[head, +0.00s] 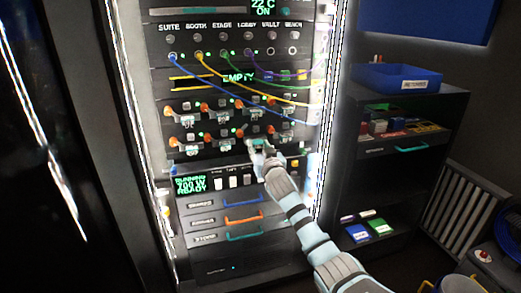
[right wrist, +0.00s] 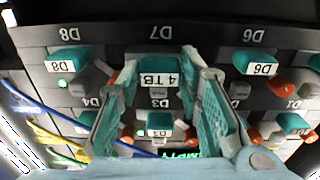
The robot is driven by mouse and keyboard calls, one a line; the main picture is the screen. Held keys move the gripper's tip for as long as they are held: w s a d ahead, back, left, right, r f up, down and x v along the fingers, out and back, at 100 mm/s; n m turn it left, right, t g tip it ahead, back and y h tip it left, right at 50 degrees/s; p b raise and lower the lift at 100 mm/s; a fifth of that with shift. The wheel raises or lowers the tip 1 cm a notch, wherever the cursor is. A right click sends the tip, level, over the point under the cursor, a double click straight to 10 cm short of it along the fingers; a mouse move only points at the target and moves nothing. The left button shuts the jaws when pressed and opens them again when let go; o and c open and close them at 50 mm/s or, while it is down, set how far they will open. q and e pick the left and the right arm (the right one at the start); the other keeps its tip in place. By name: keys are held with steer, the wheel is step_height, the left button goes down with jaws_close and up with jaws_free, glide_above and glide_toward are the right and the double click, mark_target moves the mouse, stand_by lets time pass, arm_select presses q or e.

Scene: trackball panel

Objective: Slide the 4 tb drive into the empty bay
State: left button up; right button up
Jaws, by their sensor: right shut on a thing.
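The 4 TB drive (right wrist: 158,79) shows its white label upside down in the right wrist view, in front of or at the bay marked D7 (right wrist: 168,33). My right gripper (right wrist: 160,90) has its teal-padded fingers on both sides of it and is shut on it. How deep the drive sits in the bay is hidden. In the head view my right gripper (head: 260,151) is at the lower drive row of the rack. My left gripper is not in view.
Drives D8 (right wrist: 68,63) and D6 (right wrist: 255,63) flank the bay, with orange latches nearby. Coloured cables (head: 235,85) hang across the rack above. A dark shelf (head: 440,115) with a blue bin (head: 395,78) stands to the right.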

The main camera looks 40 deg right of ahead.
steer(key=shift+b+x, duration=0.6)
steer(key=shift+x, duration=0.55)
steer(key=o, duration=1.3)
steer(key=v, duration=1.2)
